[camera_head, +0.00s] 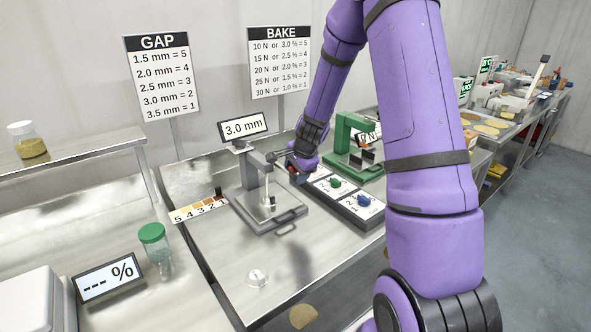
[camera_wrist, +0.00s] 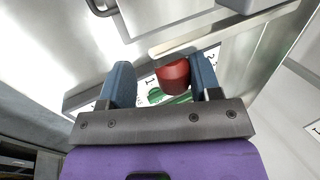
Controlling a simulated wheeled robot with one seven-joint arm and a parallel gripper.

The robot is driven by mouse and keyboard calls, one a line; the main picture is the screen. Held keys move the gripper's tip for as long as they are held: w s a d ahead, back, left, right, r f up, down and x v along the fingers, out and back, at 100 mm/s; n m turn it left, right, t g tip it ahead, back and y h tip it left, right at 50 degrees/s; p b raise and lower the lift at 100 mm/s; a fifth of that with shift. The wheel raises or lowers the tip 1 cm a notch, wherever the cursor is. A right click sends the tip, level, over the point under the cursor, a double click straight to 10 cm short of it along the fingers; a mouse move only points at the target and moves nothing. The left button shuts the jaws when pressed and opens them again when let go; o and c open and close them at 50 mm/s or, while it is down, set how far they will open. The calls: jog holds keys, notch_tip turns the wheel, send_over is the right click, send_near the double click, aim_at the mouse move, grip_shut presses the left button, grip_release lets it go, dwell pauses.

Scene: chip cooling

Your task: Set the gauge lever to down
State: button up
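The gauge (camera_head: 252,172) is a grey stand with a display (camera_head: 243,127) reading 3.0 mm, on the metal bench. Its lever (camera_head: 280,154) reaches right from the upper part of the stand, roughly level; its far end is hidden by my gripper. My gripper (camera_head: 296,172) is just right of the gauge. In the wrist view, my blue fingers (camera_wrist: 162,82) are apart. A red rounded grip (camera_wrist: 173,77), seemingly the lever's end, sits between them, close to the right finger with a gap to the left one.
Right of the gauge are dial panels with a green knob (camera_head: 336,182) and a blue knob (camera_head: 364,200), then a green press (camera_head: 352,143). A numbered colour strip (camera_head: 197,209), a green-lidded jar (camera_head: 154,241) and a percent display (camera_head: 109,277) are at left.

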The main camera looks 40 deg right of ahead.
jog(key=shift+r, duration=0.25)
jog(key=shift+r, duration=0.2)
jog(key=v, duration=1)
jog(key=shift+s+r, duration=0.1)
jog(key=shift+s, duration=0.1)
jog(key=s+a+r+n, duration=0.9)
jog(key=s+a+r, duration=0.3)
jog(key=r, duration=0.1)
jog(key=s+a+r+n, duration=0.1)
jog(key=s+n, duration=0.3)
jog(key=s, duration=0.4)
jog(key=s+a+r+n, duration=0.2)
jog(key=s+a+n, duration=0.1)
jog(key=s, duration=0.5)
jog(key=shift+s+r+n+t, duration=0.25)
jog(key=shift+n+t, duration=0.05)
jog(key=shift+n, duration=0.5)
